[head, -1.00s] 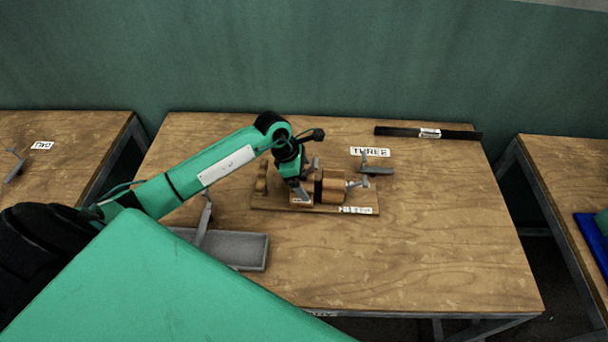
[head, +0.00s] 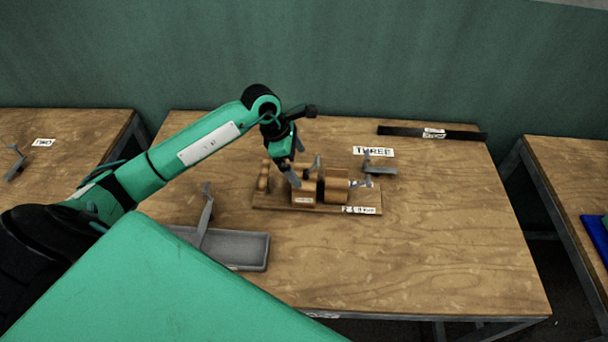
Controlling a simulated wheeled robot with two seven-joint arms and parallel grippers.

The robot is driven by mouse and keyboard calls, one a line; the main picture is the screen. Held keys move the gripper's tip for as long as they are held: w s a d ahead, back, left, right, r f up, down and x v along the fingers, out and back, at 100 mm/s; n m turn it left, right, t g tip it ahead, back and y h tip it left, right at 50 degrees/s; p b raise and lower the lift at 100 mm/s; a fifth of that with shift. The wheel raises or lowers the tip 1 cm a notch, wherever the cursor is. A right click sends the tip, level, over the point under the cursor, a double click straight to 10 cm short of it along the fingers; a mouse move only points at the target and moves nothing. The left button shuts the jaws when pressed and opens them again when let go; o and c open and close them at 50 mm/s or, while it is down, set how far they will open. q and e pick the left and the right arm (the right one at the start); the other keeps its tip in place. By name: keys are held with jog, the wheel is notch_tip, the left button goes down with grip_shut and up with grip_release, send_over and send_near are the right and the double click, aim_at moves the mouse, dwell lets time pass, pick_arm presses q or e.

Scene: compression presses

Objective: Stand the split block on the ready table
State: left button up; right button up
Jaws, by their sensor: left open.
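A small wooden block with a white label (head: 303,196) sits in the wooden press (head: 272,203) on the middle table, against a dark plate (head: 320,190). It looks like the split block, but I cannot see a split. My left gripper (head: 304,172) is open at the block's top left, its fingers spread. I cannot tell whether a finger touches the block. A larger wooden piece (head: 336,189) with a grey handle (head: 361,183) is on the plate's right. My right gripper is not in view. No table in view can be read as the ready table.
A grey tray with an upright lever (head: 235,249) is at the front left. A "THREE" sign (head: 373,152), a small grey clamp (head: 378,169) and a black bar (head: 432,132) lie behind the press. The table's front right is clear. Other tables stand left (head: 70,150) and right (head: 560,160).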

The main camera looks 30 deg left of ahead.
pick_arm(q)
jog(key=b+v, duration=0.1)
jog(key=v, duration=0.4)
jog(key=shift+r, duration=0.25)
jog(key=shift+f, duration=0.1)
